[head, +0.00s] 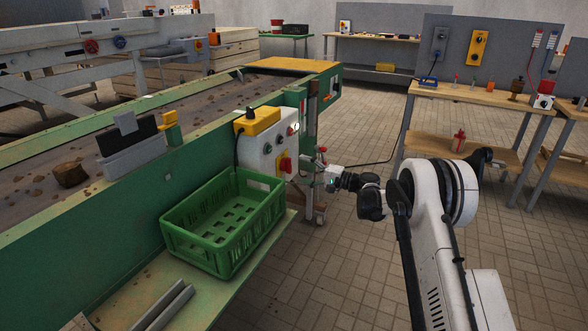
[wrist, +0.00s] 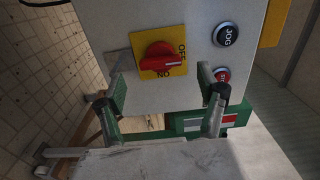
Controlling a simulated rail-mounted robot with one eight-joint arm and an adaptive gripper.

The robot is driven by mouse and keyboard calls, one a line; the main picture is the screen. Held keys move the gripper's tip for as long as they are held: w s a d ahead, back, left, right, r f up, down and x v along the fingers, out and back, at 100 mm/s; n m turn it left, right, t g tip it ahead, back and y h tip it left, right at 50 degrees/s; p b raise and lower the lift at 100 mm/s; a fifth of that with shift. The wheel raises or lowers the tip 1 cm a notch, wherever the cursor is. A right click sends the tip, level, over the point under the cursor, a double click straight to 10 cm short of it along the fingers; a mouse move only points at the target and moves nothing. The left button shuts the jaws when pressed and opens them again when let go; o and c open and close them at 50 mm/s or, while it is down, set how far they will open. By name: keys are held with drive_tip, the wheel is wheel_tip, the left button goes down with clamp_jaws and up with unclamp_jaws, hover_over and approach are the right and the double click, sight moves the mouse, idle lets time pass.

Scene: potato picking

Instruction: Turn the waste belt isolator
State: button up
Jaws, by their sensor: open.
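The isolator is a red rotary knob (wrist: 157,57) on a square yellow plate marked OFF and ON. It also shows in the head view, where the red isolator knob (head: 285,164) is low on a white control box (head: 262,152) at the side of the green conveyor. In the wrist view the knob's bar lies roughly sideways and slightly tilted. My gripper (wrist: 166,80) is open and empty. Its two fingers stand on either side of the knob, apart from it. In the head view my gripper (head: 316,163) is just right of the box.
A black JOG button (wrist: 226,34) and a red stop button (wrist: 221,74) sit right of the knob, the red one close to the right finger. A green crate (head: 225,222) stands on a shelf left of the box. The floor at right is clear up to a workbench (head: 470,97).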

drive_tip(key=v, duration=0.6)
drive_tip(key=shift+s+d, duration=0.1)
drive_tip(key=s+d+r+n+h, duration=0.25)
drive_tip(key=s+r+h, duration=0.55)
drive_tip(key=s+r, duration=1.15)
drive_tip(key=s+d+f+n+h, duration=0.1)
drive_tip(key=s+d+f+h, duration=0.3)
drive_tip(key=s, duration=0.8)
drive_tip(key=s+d+h, duration=0.2)
drive_tip(key=s+d, duration=0.4)
drive_tip(key=s, duration=0.6)
drive_tip(key=s+d+f+n+h, duration=0.15)
drive_tip(key=s+d, duration=0.25)
drive_tip(key=s, duration=0.8)
wheel_tip(320, 180, up, 16)
drive_tip(key=h+p, duration=0.1)
drive_tip(key=p, duration=1.6)
drive_tip(key=shift+d+m, duration=0.25)
drive_tip(key=shift+m, duration=0.05)
